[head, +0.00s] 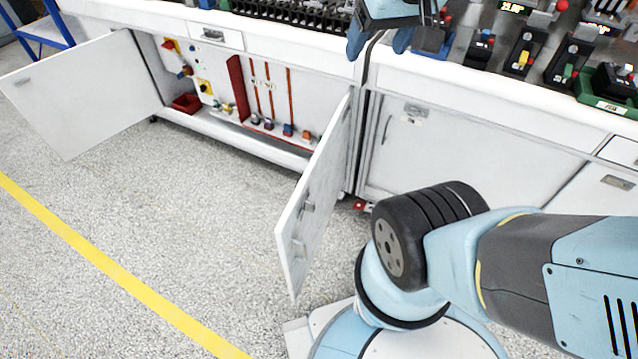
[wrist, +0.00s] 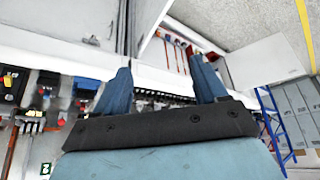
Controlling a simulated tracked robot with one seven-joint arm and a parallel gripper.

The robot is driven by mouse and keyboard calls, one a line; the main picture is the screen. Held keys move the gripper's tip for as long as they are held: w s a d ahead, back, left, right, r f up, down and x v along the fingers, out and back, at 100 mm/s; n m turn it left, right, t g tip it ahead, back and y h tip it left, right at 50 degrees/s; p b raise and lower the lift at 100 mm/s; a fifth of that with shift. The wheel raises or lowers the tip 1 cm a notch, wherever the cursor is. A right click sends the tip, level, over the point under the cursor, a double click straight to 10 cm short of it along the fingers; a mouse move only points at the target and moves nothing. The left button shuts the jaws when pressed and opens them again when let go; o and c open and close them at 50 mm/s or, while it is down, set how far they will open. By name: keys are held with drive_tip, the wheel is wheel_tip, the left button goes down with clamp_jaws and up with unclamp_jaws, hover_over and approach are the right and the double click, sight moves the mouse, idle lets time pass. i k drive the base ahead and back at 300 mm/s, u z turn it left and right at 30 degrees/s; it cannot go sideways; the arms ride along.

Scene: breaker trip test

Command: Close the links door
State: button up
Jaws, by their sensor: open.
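A white cabinet under the bench stands open, with two white doors swung out. The left door (head: 85,95) is wide open over the floor. The right door (head: 315,205) stands out towards me, with two handles on its face. I see no label that tells which is the links door. My gripper (head: 380,45) is at the top of the head view, above the bench edge, open and empty, apart from both doors. In the wrist view its two blue fingers (wrist: 161,72) are spread, with the open cabinet and a white door (wrist: 265,65) beyond.
Inside the cabinet are a red bin (head: 186,103), a red panel and several orange rods (head: 270,97). Breakers and switches (head: 524,52) crowd the bench top. A closed cupboard (head: 440,150) is right of the open doors. The floor (head: 190,210) before the cabinet is clear.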

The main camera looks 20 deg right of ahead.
sight(298, 233)
drive_tip(key=z, duration=0.7)
drive_tip(key=k, duration=1.8)
drive_tip(key=u, duration=1)
drive_tip(key=i, duration=1)
drive_tip(key=z, duration=0.05)
